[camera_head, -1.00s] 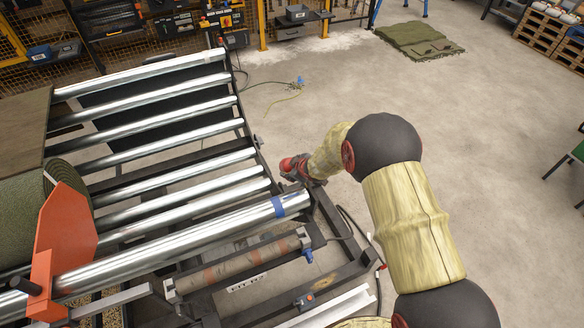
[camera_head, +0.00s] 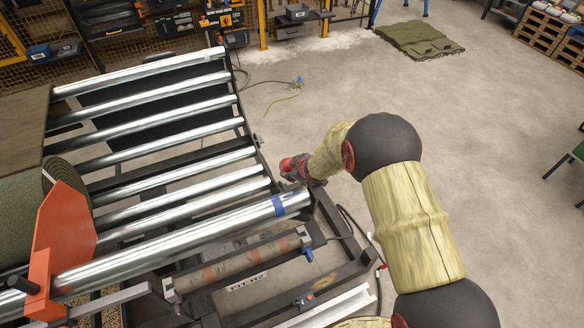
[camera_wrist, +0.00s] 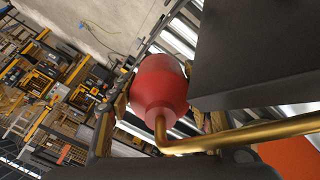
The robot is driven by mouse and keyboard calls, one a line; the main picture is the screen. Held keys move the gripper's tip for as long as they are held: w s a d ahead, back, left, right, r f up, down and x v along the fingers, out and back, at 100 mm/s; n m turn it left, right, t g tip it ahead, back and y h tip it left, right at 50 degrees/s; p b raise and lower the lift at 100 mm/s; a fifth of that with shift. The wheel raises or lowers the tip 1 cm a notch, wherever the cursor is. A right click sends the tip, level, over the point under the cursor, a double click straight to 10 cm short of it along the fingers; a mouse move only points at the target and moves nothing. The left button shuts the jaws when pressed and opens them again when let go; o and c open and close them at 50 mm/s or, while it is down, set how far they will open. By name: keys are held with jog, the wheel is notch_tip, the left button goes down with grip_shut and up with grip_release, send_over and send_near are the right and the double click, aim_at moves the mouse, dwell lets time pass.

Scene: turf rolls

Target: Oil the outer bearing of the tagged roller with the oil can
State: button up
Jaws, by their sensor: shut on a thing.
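The tagged roller is a long shiny steel roller (camera_head: 190,238) with a blue band (camera_head: 278,205) near its right end, the nearest of the large rollers in the head view. Its outer bearing, where that end meets the frame, is too small to make out. My gripper (camera_head: 298,168) is beside the frame's right rail, a little beyond the roller's end. It is shut on the red oil can (camera_wrist: 160,85), which fills the middle of the wrist view. The can's bent brass spout (camera_wrist: 235,137) runs to the right. Where the spout tip sits against the bearing cannot be told.
An orange bracket (camera_head: 62,235) stands at the left by the turf roll (camera_head: 25,215). A smaller worn roller (camera_head: 240,262) lies in front of the tagged one. A cable (camera_head: 290,97) lies on the floor. The concrete floor to the right is open.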

jog(key=shift+f+b, duration=0.85)
jog(key=shift+f, duration=0.05)
dwell(1.2)
dwell(2.1)
jog(key=shift+r+p, duration=2.8)
jog(key=shift+r, duration=0.75)
